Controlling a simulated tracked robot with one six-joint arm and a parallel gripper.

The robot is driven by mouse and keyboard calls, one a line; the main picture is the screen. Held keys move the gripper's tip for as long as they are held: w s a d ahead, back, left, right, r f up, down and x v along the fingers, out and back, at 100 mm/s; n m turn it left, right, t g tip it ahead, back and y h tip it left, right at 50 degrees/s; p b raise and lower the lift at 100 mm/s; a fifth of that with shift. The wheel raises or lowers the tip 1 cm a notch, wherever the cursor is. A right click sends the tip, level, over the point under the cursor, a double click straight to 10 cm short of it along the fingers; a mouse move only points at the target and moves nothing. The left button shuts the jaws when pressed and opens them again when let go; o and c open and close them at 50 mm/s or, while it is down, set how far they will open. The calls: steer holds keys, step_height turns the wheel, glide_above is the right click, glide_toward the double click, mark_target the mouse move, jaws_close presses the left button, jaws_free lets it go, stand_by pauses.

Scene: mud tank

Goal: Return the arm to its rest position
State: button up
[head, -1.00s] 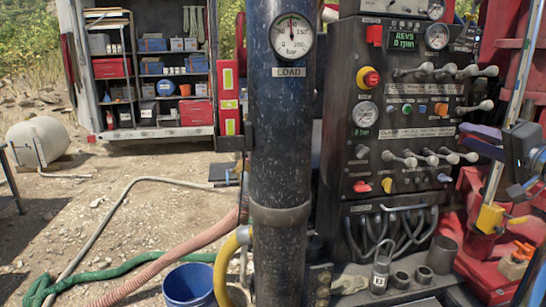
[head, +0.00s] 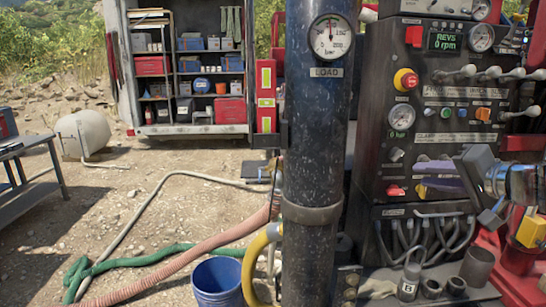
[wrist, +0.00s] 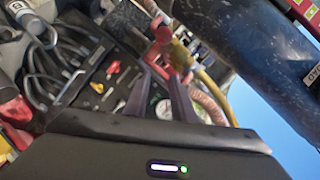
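My gripper (head: 440,184) is at the right in the head view, in front of the lower part of the black control panel (head: 375,150). Its purple fingers point left, and part of the arm behind them shows at the right edge. In the wrist view, the two fingers of my gripper (wrist: 158,88) stand apart with a gap between them. I see nothing held there; the panel with its gauge shows through the gap. The gripper covers some of the panel's lower levers. I cannot tell whether it touches the panel.
A dark blue column with a load gauge (head: 330,37) stands left of the panel. A blue bucket (head: 216,283), a green hose (head: 130,261) and a pink hose (head: 180,266) are on the ground. Sockets and a small cylinder (head: 409,281) stand below the panel.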

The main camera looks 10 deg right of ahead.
steer(key=s+a+f+n+g+y, duration=0.1)
steer(key=s+a+f+g, duration=0.15)
steer(key=a, duration=0.45)
steer(key=s+a+f+n+g, duration=0.1)
steer(key=a+f+n, duration=0.1)
steer(key=a+f, duration=0.3)
steer(key=s+a+f+n+g+y, duration=0.1)
steer(key=a+f+g, duration=0.15)
steer(key=a, duration=0.55)
steer(key=s+a+f+n+g+h, duration=0.1)
steer(key=s+a+f+n+h, duration=0.1)
steer(key=s+f, duration=0.4)
steer(key=s+a+f+n+g+h, duration=0.1)
steer(key=s+a+f+n+h, duration=0.1)
steer(key=s+a+f+n, duration=0.2)
steer(key=s+a+f, duration=0.2)
steer(key=s, duration=0.2)
steer(key=shift+s+a, duration=0.15)
steer(key=shift+a, duration=0.15)
steer(key=shift+f, duration=0.1)
steer(key=shift+c, duration=0.3)
